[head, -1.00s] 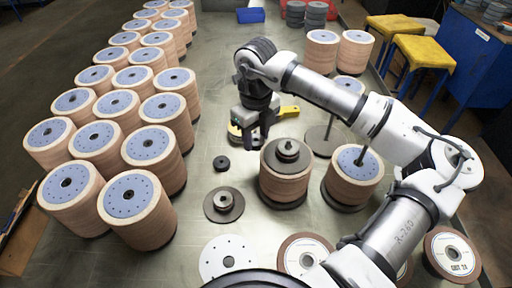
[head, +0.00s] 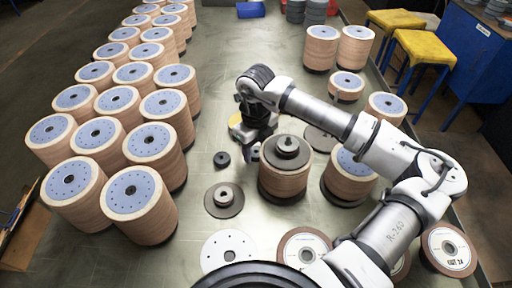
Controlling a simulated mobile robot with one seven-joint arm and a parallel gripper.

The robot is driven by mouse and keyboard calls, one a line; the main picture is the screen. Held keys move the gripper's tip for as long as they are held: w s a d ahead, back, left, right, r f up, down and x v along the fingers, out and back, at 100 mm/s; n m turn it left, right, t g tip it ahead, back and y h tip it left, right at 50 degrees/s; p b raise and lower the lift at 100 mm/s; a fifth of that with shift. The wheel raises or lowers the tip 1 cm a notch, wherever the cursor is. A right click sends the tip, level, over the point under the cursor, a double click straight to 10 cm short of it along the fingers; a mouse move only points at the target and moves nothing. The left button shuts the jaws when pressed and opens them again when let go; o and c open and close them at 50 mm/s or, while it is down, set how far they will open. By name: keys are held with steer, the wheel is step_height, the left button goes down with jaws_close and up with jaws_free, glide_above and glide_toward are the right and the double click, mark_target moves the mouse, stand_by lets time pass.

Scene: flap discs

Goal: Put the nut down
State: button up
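My gripper (head: 254,150) points down at the left of the near disc stack (head: 284,178), low over the table. A small grey piece shows at its fingertips. It may be the nut, but the fingers and the wrist hide too much to tell whether they are shut on it. A small dark ring-shaped piece (head: 222,159) lies flat on the table just left of my gripper, apart from it. The near stack has a dark flange with a raised hub (head: 286,147) on top.
A dark flange with a hub (head: 223,198) lies on the table (head: 205,120) in front. Rows of disc stacks (head: 138,203) fill the left. Another stack (head: 347,180) stands at right, partly behind my arm. A white disc (head: 229,247) lies near the front edge.

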steer(key=shift+o, duration=1.4)
steer(key=shift+r, duration=0.1)
steer(key=shift+r+p, duration=0.2)
steer(key=shift+p, duration=0.15)
step_height(320, 180, up, 12)
steer(key=b, duration=0.3)
steer(key=shift+b, duration=0.3)
steer(key=shift+o, duration=0.3)
steer(key=shift+f, duration=0.15)
